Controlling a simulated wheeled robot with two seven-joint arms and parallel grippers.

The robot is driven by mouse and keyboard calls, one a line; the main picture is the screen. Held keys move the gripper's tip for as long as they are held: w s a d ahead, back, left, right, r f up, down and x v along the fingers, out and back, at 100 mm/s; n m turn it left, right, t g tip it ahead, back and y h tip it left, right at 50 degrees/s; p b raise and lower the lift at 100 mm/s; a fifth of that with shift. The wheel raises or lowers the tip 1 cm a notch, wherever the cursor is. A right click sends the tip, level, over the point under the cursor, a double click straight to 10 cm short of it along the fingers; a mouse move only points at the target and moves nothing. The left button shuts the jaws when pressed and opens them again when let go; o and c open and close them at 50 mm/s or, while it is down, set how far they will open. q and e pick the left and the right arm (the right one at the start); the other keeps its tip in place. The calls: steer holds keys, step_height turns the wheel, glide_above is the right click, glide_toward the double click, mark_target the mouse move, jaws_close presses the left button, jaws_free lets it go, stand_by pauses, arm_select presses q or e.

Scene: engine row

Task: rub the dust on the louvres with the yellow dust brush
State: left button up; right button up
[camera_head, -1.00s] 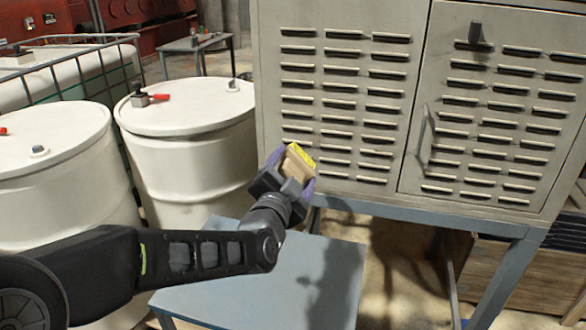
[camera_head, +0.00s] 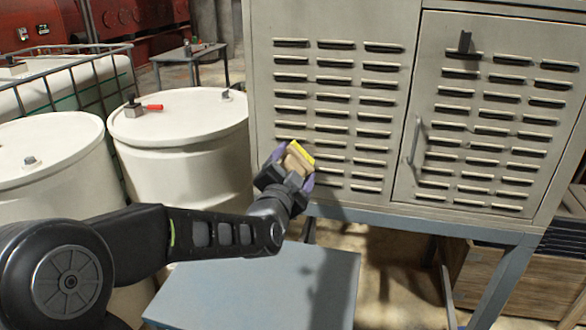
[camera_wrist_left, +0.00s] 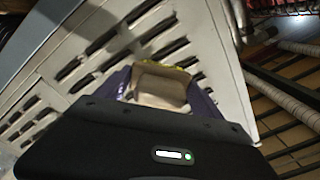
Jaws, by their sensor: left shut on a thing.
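My left gripper (camera_head: 285,168) is shut on the dust brush (camera_head: 298,160), which has a tan wooden body and a yellow strip along its upper right edge. The brush is at the lower left of the grey cabinet's louvres (camera_head: 333,114), close in front of the panel; I cannot tell whether it touches. In the left wrist view the brush (camera_wrist_left: 160,86) sits between the purple finger pads, its yellow edge toward the slotted panel (camera_wrist_left: 130,45). A paler brownish patch shows near the lower left louvres, but I cannot make out dust clearly. My right gripper is not in view.
The cabinet door (camera_head: 490,120) has a handle and more louvres at right. A blue-grey table (camera_head: 270,285) stands below my left arm. White drums (camera_head: 185,140) stand at left. A wooden crate (camera_head: 510,280) sits under the cabinet frame at right.

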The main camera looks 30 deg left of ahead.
arm_select(q)
steer(key=shift+x, duration=1.4)
stand_by(0.5)
steer(key=shift+d, duration=0.1)
steer(key=shift+w+d+p, duration=0.15)
steer(key=shift+w+d, duration=0.1)
steer(key=shift+d, duration=0.6)
steer(key=shift+w+d+p, duration=0.15)
steer(key=shift+w+d, duration=0.1)
steer(key=shift+d, duration=0.75)
steer(key=shift+w, duration=0.2)
steer(key=shift+s, duration=0.1)
